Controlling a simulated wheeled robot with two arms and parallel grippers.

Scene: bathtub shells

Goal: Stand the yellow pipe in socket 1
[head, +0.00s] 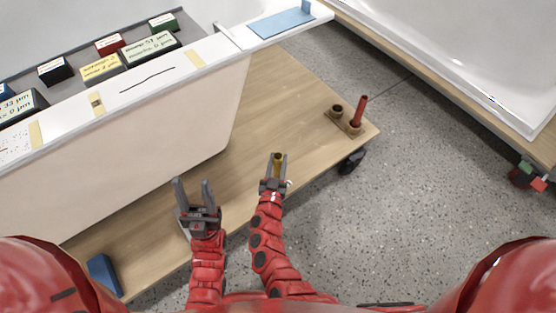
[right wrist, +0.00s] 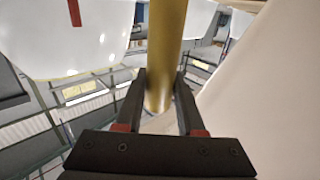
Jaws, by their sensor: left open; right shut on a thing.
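The yellow pipe (head: 277,158) is in my right gripper (head: 277,165), above the wooden platform. In the right wrist view the yellow pipe (right wrist: 166,45) runs upright between the two dark fingers (right wrist: 161,90). In the head view I see it almost end-on, so its length is hidden. A brown socket block (head: 345,123) sits near the platform's right corner. Its left socket (head: 336,110) looks empty; a red pipe (head: 359,110) stands in the other. I cannot read a number on either socket. My left gripper (head: 193,185) is open and empty, left of the right one.
A bathtub shell (head: 150,150) stands on the platform (head: 285,100) at left, with labelled boxes (head: 100,67) and a blue sheet (head: 281,22) above. A blue block (head: 103,273) lies at the front left. The platform between pipe and socket block is clear. Another tub (head: 470,60) is at right.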

